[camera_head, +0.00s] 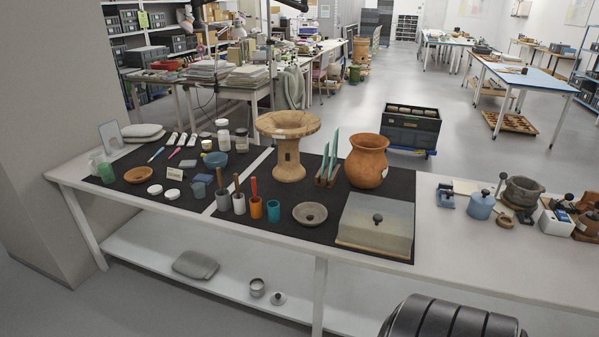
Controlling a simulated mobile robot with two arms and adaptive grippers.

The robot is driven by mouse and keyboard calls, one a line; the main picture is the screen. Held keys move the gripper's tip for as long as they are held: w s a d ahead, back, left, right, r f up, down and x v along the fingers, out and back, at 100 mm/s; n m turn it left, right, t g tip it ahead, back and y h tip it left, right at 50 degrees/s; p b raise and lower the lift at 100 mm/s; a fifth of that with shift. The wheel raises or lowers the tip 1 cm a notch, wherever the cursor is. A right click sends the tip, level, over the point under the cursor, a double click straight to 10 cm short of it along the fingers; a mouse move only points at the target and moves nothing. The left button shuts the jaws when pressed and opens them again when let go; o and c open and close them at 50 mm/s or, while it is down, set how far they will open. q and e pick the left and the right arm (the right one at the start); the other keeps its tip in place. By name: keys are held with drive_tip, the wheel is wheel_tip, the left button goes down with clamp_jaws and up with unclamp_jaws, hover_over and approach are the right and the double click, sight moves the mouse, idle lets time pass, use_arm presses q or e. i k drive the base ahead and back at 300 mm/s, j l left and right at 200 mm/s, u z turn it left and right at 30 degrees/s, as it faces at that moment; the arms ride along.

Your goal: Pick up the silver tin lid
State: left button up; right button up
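A small silver lid (278,298) with a dark knob-like centre lies on the white lower shelf under the table, near its front edge. A small open silver tin (257,287) stands just left of it, apart from the lid or nearly touching; I cannot tell which. Neither of my grippers shows in the view.
A grey folded cushion (195,265) lies further left on the lower shelf (140,255). A table leg (319,297) stands right of the lid.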

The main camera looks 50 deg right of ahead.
sight(277, 298)
drive_tip(key=z, duration=1.35)
